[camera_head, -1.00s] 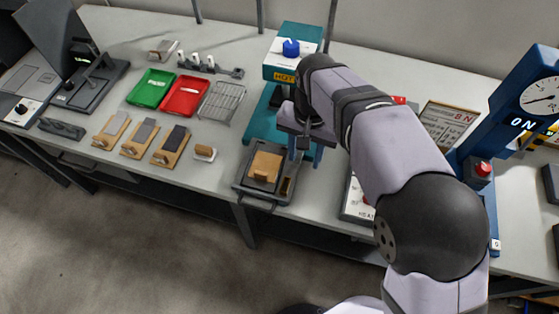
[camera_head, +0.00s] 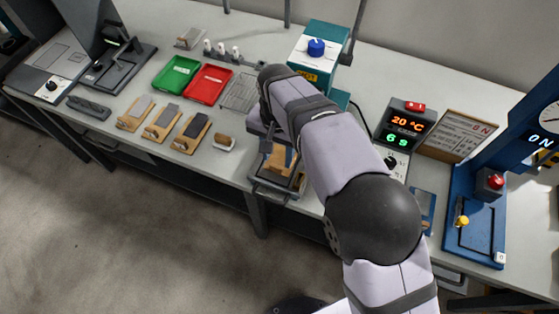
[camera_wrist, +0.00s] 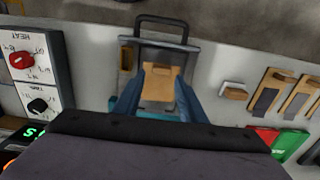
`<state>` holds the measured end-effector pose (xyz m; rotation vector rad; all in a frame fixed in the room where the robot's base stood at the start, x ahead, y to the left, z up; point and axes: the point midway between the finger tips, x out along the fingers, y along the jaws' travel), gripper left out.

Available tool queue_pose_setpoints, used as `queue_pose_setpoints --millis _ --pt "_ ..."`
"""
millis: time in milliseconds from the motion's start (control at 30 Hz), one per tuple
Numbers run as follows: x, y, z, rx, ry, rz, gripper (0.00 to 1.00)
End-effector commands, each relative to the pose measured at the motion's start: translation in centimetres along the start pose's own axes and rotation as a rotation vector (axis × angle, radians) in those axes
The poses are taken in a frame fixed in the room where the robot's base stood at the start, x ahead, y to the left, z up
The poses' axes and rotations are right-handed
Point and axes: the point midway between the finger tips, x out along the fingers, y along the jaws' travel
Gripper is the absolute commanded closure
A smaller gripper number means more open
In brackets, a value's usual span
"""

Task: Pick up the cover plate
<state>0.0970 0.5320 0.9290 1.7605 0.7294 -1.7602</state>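The tan wooden plate that I take to be the cover plate (camera_wrist: 158,84) lies in a dark metal tray with a front handle (camera_wrist: 162,24). In the head view its visible part (camera_head: 280,158) is partly hidden by my arm. In the wrist view my gripper (camera_wrist: 163,70) is open, with its blue-grey fingers spread over the plate, one towards each side. I cannot tell whether the fingers touch it or how far above it they are.
A small wood-and-white block (camera_head: 223,142) and several wooden boards (camera_head: 162,122) lie left of the tray. Green (camera_head: 177,77) and red (camera_head: 208,84) trays and a wire rack (camera_head: 240,92) lie behind. A teal press (camera_head: 319,55) and a heater controller (camera_head: 403,130) stand behind and right.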

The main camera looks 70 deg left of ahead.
Motion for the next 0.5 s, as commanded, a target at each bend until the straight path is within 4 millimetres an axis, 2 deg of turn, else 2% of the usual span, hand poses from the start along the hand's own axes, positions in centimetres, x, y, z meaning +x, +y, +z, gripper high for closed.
queue_pose_setpoints --millis 300,500 --pt "3.6 -0.2 0.2 0.000 -0.002 0.002 0.62" --pt "4.6 -0.2 0.2 0.000 0.000 0.000 0.62"
